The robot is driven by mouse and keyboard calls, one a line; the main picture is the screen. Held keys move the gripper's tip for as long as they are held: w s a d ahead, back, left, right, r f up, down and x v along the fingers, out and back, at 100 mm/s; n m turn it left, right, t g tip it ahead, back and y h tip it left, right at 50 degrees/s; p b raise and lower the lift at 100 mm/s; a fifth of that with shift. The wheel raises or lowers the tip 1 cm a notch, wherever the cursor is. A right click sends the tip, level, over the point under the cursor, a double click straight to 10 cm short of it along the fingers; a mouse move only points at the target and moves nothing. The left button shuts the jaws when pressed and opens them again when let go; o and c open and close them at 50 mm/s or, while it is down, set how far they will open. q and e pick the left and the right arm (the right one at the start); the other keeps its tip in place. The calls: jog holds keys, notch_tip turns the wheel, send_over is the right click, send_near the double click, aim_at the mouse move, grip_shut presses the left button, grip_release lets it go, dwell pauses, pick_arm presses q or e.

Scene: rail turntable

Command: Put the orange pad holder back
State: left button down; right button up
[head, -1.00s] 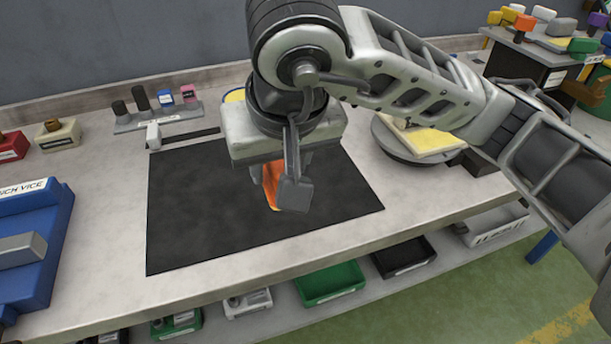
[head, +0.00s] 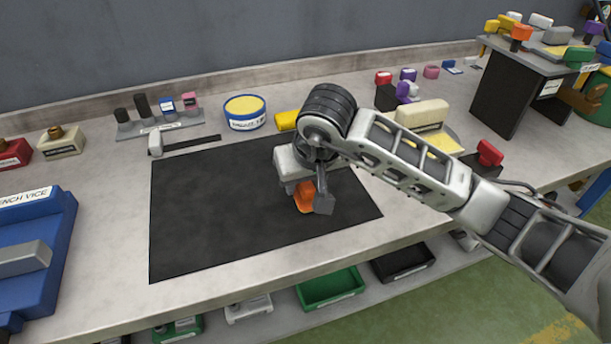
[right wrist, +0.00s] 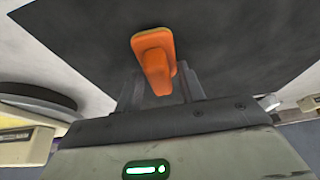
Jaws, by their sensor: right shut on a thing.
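The orange pad holder (head: 304,197) is between the fingers of my right gripper (head: 311,199), low over the right part of the black mat (head: 215,215). In the right wrist view the orange pad holder (right wrist: 154,58) shows a flat rounded pad end and a thicker grip, with the dark fingers (right wrist: 158,92) closed on its sides. Whether it touches the mat is hard to tell. My left gripper is not in view.
A round yellow-topped tin (head: 245,113) stands behind the mat, beside a yellow block (head: 286,121). A rack with dark pegs (head: 155,117) is at the back left. A blue bench vice (head: 30,250) is at the left. A raised stand (head: 515,85) with several coloured holders is at the right.

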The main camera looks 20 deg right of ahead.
jog(key=shift+f, duration=0.2)
jog(key=o, duration=0.9)
jog(key=shift+r, duration=0.35)
jog(key=v, duration=1.1)
jog(key=shift+s+r, duration=0.25)
jog(key=shift+r, duration=0.05)
